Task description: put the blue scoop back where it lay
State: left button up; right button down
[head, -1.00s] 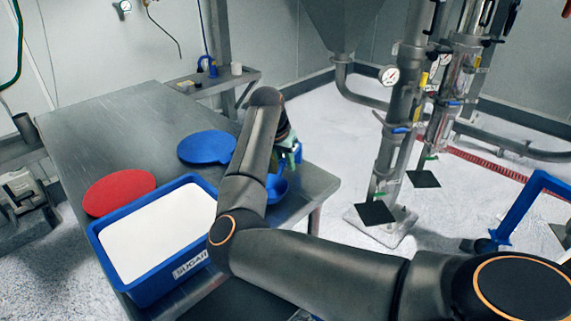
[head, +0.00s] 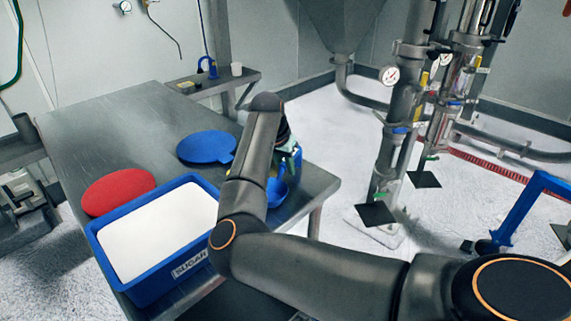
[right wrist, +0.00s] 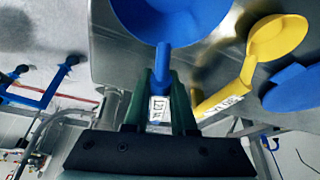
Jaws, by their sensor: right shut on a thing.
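My right gripper (right wrist: 160,100) is shut on the handle of the blue scoop (right wrist: 162,62). The scoop's round bowl (right wrist: 170,14) reaches out past the fingertips at the top of the right wrist view. A white label shows on the handle between the fingers. In the head view the blue scoop (head: 278,194) is over the table's right part, partly behind my right arm, and my right gripper (head: 290,160) is mostly hidden there. I cannot tell whether the scoop touches the table. My left gripper is not in view.
A yellow scoop (right wrist: 277,37) lies beside the blue one. A blue lid (head: 205,147), a red lid (head: 118,191) and a blue sugar bin (head: 150,285) with white powder are on the steel table (head: 120,120). Floor and upright pipes (head: 393,130) lie to the right.

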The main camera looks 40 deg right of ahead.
jog(key=shift+f, duration=0.25)
jog(key=c, duration=0.7)
grip_release()
jog(key=shift+o, duration=0.2)
jog(key=v, duration=1.2)
jog(key=shift+a+r+p, duration=0.15)
jog(key=shift+r+p, duration=0.1)
jog(key=shift+p, duration=0.05)
jog(key=shift+s, duration=0.15)
